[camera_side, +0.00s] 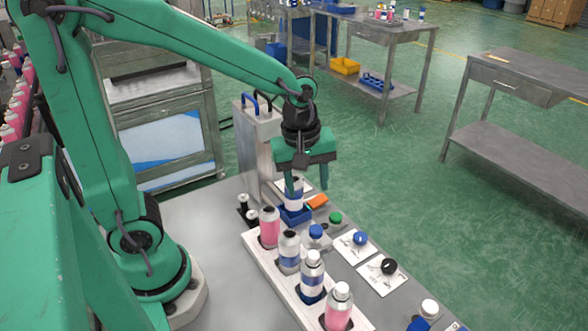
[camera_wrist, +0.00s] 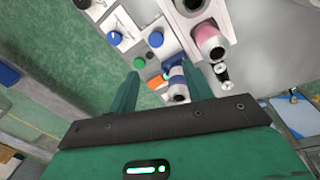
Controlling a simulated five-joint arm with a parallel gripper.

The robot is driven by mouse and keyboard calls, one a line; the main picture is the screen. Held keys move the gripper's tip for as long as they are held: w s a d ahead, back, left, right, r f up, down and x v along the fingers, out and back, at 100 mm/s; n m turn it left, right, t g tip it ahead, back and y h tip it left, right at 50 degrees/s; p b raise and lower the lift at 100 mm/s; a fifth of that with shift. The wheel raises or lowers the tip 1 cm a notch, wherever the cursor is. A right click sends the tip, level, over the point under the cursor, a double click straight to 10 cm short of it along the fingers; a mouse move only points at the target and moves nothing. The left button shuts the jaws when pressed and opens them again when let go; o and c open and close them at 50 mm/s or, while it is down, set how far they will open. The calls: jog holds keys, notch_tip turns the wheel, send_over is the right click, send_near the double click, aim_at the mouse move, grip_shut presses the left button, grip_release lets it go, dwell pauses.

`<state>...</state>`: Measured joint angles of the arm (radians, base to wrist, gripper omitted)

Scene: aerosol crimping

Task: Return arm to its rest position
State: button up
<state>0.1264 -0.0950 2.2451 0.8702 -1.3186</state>
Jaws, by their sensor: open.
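My gripper (camera_side: 307,182) hangs from the green arm with its fingers pointing down, open. In the side view it is just above a white and blue can (camera_side: 293,197), which stands in a blue holder (camera_side: 296,216); one finger overlaps the can's top in the picture. In the wrist view my gripper (camera_wrist: 164,74) has its two fingers well apart, and the can (camera_wrist: 177,84) shows between them, closer to the right finger. I cannot tell the exact gap between fingers and can. The arm is stretched out over the bench.
A white rack (camera_side: 262,256) holds several cans, pink and blue-banded. Blue (camera_side: 360,238), black (camera_side: 388,266) and green (camera_side: 335,218) caps or knobs lie to its right. A grey machine (camera_side: 258,140) stands behind the gripper. Open floor (camera_side: 400,170) lies right of the bench.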

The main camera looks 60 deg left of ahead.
jog(key=s+a+r+m+t, duration=0.4)
jog(key=s+r+m, duration=0.4)
jog(key=m, duration=0.5)
jog(key=shift+s+m, duration=0.3)
jog(key=shift+s, duration=0.45)
